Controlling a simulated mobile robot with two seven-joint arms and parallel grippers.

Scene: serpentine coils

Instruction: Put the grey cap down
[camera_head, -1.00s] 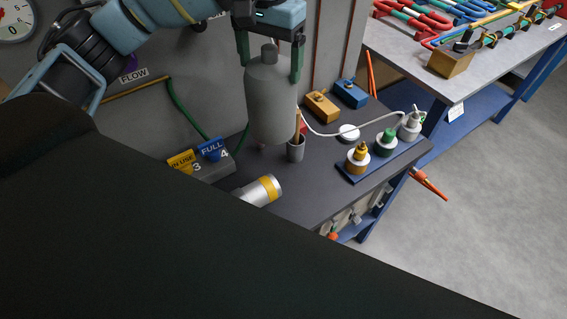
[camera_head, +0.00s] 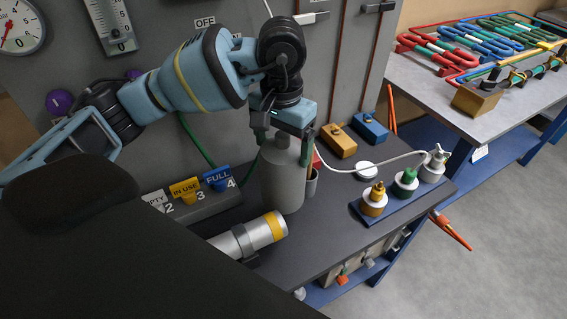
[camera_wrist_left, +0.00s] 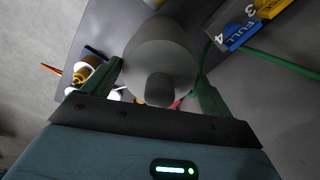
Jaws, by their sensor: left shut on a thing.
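The grey cap (camera_head: 283,182) is a tall, smooth grey cylinder with a rounded top and a small knob. My left gripper (camera_head: 284,149) is shut on its upper part, one green finger on each side. The cap is upright, its bottom at the dark bench top (camera_head: 325,222) beside a small grey cup; I cannot tell whether it touches the bench. In the left wrist view the cap (camera_wrist_left: 158,52) is between the fingers (camera_wrist_left: 160,85), knob toward the camera. My right gripper is not in view.
A silver cylinder with a yellow band (camera_head: 262,232) lies in front. A label block (camera_head: 200,205) is at left. A blue tray (camera_head: 385,219) with yellow, green and grey valve pieces is at right. Some bench between cap and tray is bare.

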